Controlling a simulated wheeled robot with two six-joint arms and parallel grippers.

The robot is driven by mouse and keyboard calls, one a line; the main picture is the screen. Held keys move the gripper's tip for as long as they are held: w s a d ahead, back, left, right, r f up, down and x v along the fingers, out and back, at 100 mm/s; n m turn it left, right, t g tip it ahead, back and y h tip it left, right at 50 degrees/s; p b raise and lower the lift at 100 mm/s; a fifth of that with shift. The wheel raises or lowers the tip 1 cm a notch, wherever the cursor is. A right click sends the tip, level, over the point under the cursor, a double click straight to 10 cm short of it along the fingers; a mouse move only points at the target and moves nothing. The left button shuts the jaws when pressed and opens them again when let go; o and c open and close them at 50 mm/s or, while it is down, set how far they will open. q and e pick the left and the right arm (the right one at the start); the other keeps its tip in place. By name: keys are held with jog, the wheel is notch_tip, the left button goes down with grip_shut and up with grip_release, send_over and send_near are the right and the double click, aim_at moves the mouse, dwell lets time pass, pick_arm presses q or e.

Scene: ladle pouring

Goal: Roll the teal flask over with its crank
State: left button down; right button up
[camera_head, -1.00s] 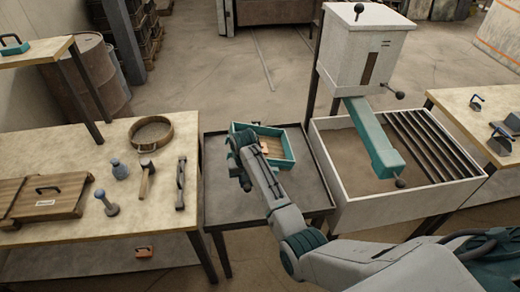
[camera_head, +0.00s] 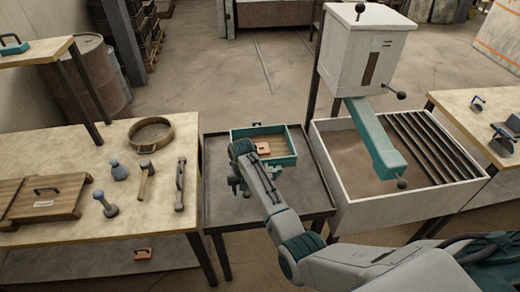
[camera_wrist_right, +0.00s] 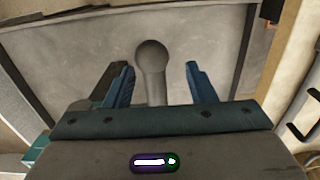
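The teal flask (camera_head: 278,161), an open rectangular box, sits on the dark middle table in the head view with a small orange block (camera_head: 263,149) inside. My right gripper (camera_head: 238,185) is at its near left side, and my wrist covers part of its near wall. In the right wrist view my right gripper (camera_wrist_right: 159,72) is open, with a grey round knob on a stem (camera_wrist_right: 152,58) between its fingers; a gap shows on each side. The knob looks like the crank handle, but its link to the flask is hidden. My left gripper is not in view.
A white bin (camera_head: 345,205) with a teal chute (camera_head: 372,140) above it stands right of the dark table (camera_head: 225,210). The dark table's front is bare.

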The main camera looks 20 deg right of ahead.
jog(key=shift+r, duration=0.15)
jog(key=shift+d+r, duration=0.1)
jog(key=shift+r, duration=0.1)
jog(key=r+p, duration=0.1)
jog(key=p, duration=0.1)
jog(key=s+r+p, duration=0.1)
jog(key=p, duration=0.1)
jog(key=shift+r, duration=0.25)
jog(key=shift+s+r+b, duration=0.15)
jog(key=shift+r+b, duration=0.05)
jog(key=shift+b, duration=0.15)
jog(key=shift+s+a+r, duration=0.1)
jog(key=shift+s+r, duration=0.15)
jog(key=shift+r, duration=0.35)
jog(key=shift+s+a+r, duration=0.15)
jog(key=shift+s+r, duration=0.15)
jog(key=shift+r, duration=0.35)
jog(key=shift+s+a+r, duration=0.1)
jog(key=shift+s+r, duration=0.15)
jog(key=shift+r, duration=0.35)
